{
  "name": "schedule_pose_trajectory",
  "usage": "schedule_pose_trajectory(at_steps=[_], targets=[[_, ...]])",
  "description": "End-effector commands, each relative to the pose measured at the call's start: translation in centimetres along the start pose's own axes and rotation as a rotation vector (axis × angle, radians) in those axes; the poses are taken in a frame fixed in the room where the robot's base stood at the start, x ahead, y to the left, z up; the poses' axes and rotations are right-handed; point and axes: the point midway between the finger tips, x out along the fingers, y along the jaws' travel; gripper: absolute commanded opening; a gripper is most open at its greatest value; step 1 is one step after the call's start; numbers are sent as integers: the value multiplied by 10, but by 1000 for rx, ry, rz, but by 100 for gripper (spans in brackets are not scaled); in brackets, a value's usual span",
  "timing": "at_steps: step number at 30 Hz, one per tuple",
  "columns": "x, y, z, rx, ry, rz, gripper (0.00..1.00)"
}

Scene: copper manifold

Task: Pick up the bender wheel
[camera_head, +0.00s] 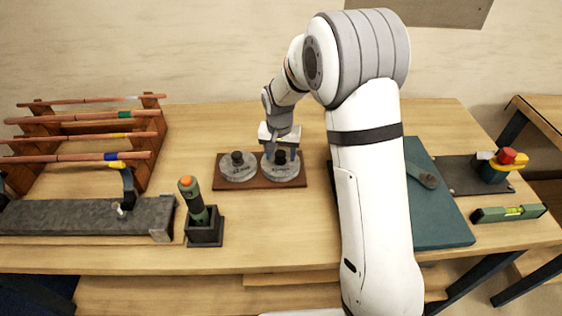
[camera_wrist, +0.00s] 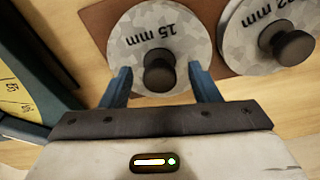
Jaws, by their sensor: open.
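Two grey round bender wheels with black knobs lie side by side on a brown board (camera_head: 259,184). The right wheel in the head view (camera_head: 282,175) is marked 15 mm in the wrist view (camera_wrist: 165,25). The left wheel in the head view (camera_head: 238,174) shows at the upper right of the wrist view (camera_wrist: 265,20), its marking partly cut off and ending in "2 mm". My gripper (camera_head: 281,155) is open over the 15 mm wheel. In the wrist view its blue fingers (camera_wrist: 159,78) stand on either side of that wheel's black knob, apart from it.
A dark holder (camera_head: 205,234) with a green, orange-topped tool stands at front left, near a grey beam (camera_head: 85,217) and a pipe rack (camera_head: 145,150). A teal board (camera_head: 440,215) lies right of my arm, with a green level (camera_head: 508,213) beyond.

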Motion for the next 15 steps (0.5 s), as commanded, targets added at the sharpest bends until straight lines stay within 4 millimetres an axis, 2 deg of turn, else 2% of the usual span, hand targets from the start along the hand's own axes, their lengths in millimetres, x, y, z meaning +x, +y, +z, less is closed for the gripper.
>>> schedule_pose_trajectory(at_steps=[8,15], targets=[[5,0,0,0,1,0,56],[5,0,0,1,1,0,38]])
